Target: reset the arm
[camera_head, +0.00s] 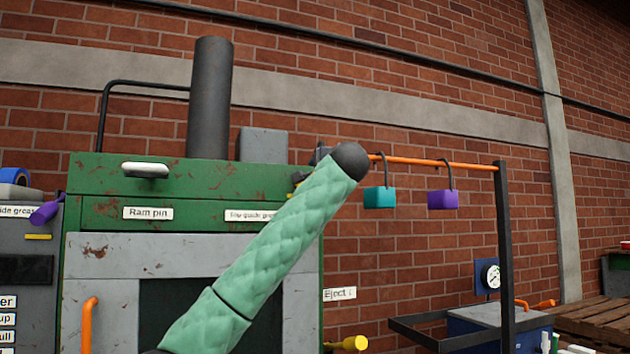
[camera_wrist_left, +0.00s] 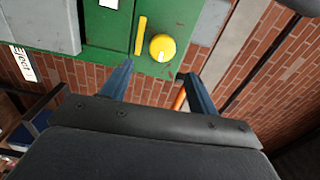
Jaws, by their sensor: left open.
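My left arm (camera_head: 285,235), in a quilted green sleeve, rises from the bottom of the head view to a dark rounded joint (camera_head: 350,160) in front of the machine's right edge. My left gripper is hidden or too unclear to make out there. In the left wrist view my left gripper (camera_wrist_left: 156,70) is open, its two blue fingers apart with nothing between them. Beyond the fingers are a green panel (camera_wrist_left: 112,35), a yellow round knob (camera_wrist_left: 163,47) and a yellow bar (camera_wrist_left: 140,35). Whether the fingers touch the panel is hard to tell. My right gripper is not in view.
The green and grey machine (camera_head: 100,180) fills the left. An orange rail (camera_head: 440,162) on a dark post (camera_head: 505,260) carries a hanging teal block (camera_head: 379,198) and purple block (camera_head: 442,200). A gauge (camera_head: 490,276) and wooden pallet (camera_head: 597,318) stand at lower right.

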